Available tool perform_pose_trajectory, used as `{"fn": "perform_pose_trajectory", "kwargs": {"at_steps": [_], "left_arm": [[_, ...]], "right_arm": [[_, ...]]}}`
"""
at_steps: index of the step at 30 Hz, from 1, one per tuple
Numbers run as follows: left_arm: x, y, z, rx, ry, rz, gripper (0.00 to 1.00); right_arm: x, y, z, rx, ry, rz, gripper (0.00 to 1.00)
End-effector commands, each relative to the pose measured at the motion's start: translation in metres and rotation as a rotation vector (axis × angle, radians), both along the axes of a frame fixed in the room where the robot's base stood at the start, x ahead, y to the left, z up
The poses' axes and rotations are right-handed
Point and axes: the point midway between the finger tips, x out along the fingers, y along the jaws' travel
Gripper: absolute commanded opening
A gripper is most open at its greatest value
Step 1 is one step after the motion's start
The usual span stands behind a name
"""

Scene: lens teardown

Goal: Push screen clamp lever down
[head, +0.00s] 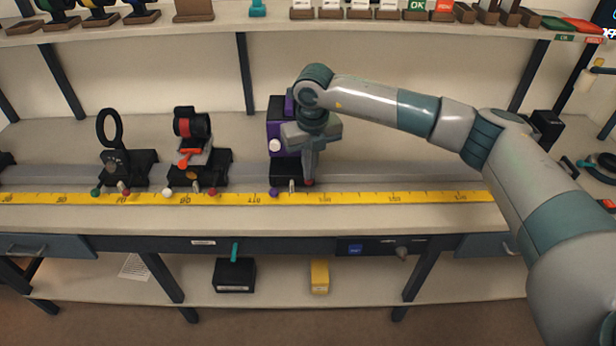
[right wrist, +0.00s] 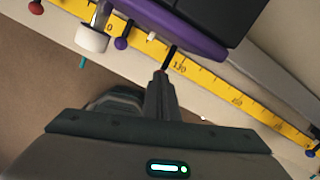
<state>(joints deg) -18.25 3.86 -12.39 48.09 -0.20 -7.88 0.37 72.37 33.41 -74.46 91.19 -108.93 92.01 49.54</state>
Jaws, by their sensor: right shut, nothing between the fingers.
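The screen unit is a purple and black block (head: 276,135) on a carriage on the rail. A white knob (head: 275,146) is on its front, and it shows large in the right wrist view (right wrist: 92,38). A purple knob (head: 273,192) sits low at its front, also in the right wrist view (right wrist: 121,43). My right gripper (head: 309,180) is shut and empty, pointing down just right of the block's front. In the right wrist view its fingertips (right wrist: 160,76) are close to a thin dark rod (right wrist: 170,57), perhaps the clamp lever; contact cannot be told. My left gripper is out of view.
A yellow scale (head: 380,197) runs along the bench front. A carriage with a red-banded cylinder (head: 192,124) and one with a black ring (head: 109,128) stand to the left. A shelf above holds several parts. The rail right of the screen unit is clear.

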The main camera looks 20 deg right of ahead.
Motion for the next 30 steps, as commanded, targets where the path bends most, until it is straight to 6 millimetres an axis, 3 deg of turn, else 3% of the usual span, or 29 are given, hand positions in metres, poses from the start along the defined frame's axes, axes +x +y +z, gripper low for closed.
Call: {"fn": "perform_pose_trajectory", "kwargs": {"at_steps": [7,14,24,30], "left_arm": [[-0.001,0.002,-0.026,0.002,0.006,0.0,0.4],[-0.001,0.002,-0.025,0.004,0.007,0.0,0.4],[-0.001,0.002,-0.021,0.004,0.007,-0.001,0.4],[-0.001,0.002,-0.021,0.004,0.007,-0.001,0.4]], "right_arm": [[0.0,0.0,-0.03,-0.001,-0.001,-0.001,0.0],[-0.002,0.0,-0.027,0.0,-0.001,0.0,0.0],[-0.029,-0.003,-0.019,0.0,0.0,0.0,0.0],[-0.03,-0.003,-0.018,-0.001,0.0,-0.001,0.0]]}}
